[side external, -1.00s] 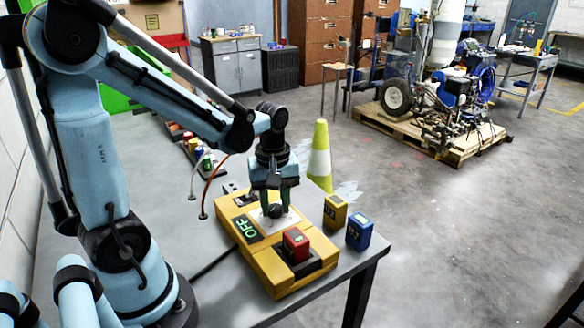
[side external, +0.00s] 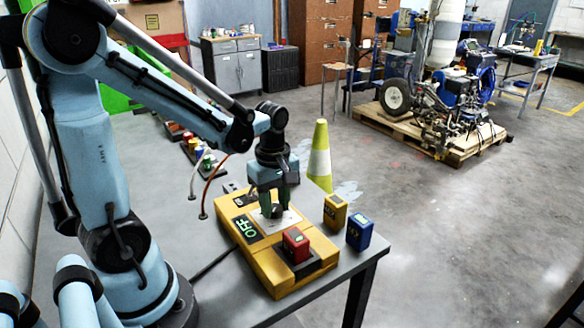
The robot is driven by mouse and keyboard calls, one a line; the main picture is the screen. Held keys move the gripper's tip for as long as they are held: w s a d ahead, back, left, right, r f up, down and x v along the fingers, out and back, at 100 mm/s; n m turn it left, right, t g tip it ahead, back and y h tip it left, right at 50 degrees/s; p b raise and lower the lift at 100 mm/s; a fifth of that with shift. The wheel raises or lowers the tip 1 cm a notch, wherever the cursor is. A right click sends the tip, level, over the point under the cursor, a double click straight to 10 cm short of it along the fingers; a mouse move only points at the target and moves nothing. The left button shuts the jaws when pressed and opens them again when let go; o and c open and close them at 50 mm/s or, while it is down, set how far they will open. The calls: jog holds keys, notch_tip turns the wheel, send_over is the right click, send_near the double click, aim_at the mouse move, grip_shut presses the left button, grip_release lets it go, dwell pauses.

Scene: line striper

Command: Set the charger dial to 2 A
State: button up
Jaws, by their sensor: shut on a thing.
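The yellow charger (side external: 262,262) lies on the grey table. Its display (side external: 247,229) reads OFF in green. My gripper (side external: 272,210) points down at the pale dial plate (side external: 287,220) and is shut on the dark dial knob. The fingers hide most of the dial, so its pointer and markings cannot be read. A red battery (side external: 296,244) sits in the dark slot at the charger's near end.
A yellow battery (side external: 335,211) and a blue battery (side external: 359,232) stand on the table to the right of the charger. Several small coloured items (side external: 196,150) lie at the table's far left. A green and white cone (side external: 319,157) stands behind the table.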

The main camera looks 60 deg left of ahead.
aim_at(275, 209)
jog(key=o, duration=1)
jog(key=shift+o, duration=0.2)
notch_tip(275, 209, up, 12)
dwell(0.4)
jog(key=d+f+m+t, duration=0.4)
jog(key=d+m+t, duration=0.3)
jog(key=m, duration=1.1)
jog(key=shift+s+d, duration=0.25)
